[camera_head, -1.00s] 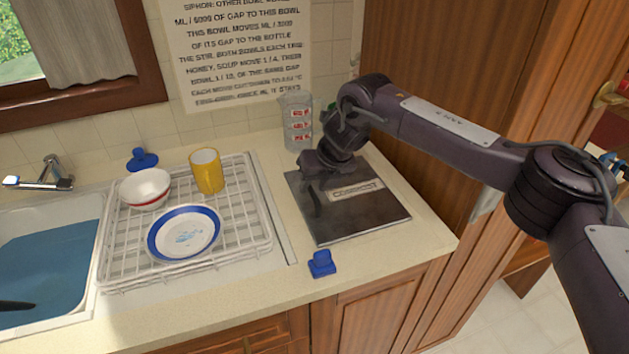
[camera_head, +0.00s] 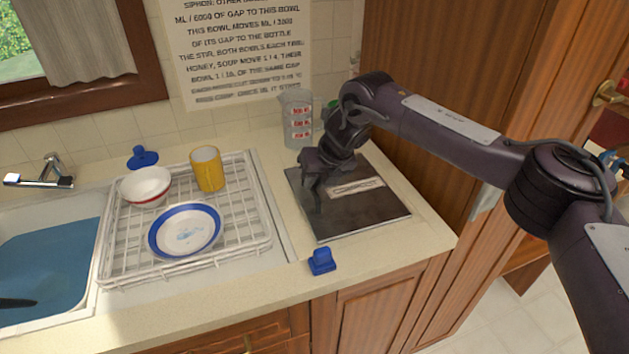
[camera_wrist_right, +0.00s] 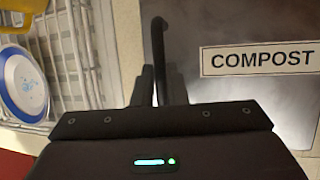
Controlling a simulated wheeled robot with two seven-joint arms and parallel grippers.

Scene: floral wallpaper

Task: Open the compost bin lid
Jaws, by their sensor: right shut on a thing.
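The compost bin lid (camera_head: 355,215) is a dark metal square in the counter at the right of the head view. It lies flat, with its white COMPOST label (camera_wrist_right: 262,58) facing up. Its dark curved handle (camera_wrist_right: 159,45) is near the lid's left side, and in the head view my gripper mostly covers it. My right gripper (camera_head: 316,190) reaches down over the lid's left part and is shut on the handle. In the wrist view its fingertips (camera_wrist_right: 148,88) are at the handle, partly hidden by the gripper body. My left gripper is not in view.
A white dish rack (camera_head: 258,225) with a plate (camera_head: 185,231), bowl (camera_head: 146,186) and yellow cup (camera_head: 207,170) stands left of the lid. A blue object (camera_head: 321,262) lies in front. Clear containers (camera_head: 297,120) stand behind, and a wooden cabinet (camera_head: 440,100) rises at the right.

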